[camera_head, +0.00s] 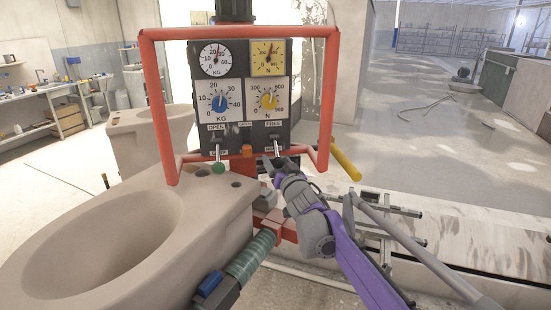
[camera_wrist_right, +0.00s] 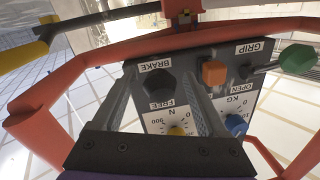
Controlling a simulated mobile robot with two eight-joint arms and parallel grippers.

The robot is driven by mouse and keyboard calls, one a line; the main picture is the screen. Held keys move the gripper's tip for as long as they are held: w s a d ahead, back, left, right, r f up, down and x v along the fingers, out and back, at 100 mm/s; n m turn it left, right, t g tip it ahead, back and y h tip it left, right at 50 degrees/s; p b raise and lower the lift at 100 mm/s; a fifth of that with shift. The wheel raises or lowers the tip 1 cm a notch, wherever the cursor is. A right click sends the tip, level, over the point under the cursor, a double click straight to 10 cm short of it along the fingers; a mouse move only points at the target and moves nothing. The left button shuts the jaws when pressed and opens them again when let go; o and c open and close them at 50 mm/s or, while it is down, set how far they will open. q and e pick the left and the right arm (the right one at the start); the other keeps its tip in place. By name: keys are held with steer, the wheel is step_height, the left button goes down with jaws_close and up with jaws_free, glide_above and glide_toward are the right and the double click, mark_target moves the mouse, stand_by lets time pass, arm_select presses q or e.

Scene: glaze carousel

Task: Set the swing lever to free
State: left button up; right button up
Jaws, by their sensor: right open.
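The swing lever shows in the right wrist view as a black knob (camera_wrist_right: 158,86) between the BRAKE and FREE labels on the dark control panel (camera_wrist_right: 222,62). In the head view its stem runs down below the FREE label on the panel (camera_head: 238,60), toward the BRAKE end; its exact setting is hard to tell. My right gripper (camera_head: 281,162) is at the knob and partly hides it. In the wrist view its two grey fingers (camera_wrist_right: 160,82) are open, one on each side of the knob, apart from it. My left gripper is not in view.
A red tube frame (camera_head: 328,95) surrounds the panel. A green-knobbed lever (camera_head: 218,168) and an orange block (camera_head: 247,150) are close on the left. A yellow handle (camera_head: 345,165) juts out right.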

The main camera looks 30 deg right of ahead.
steer(key=shift+x, duration=1.25)
jaws_close()
stand_by(0.5)
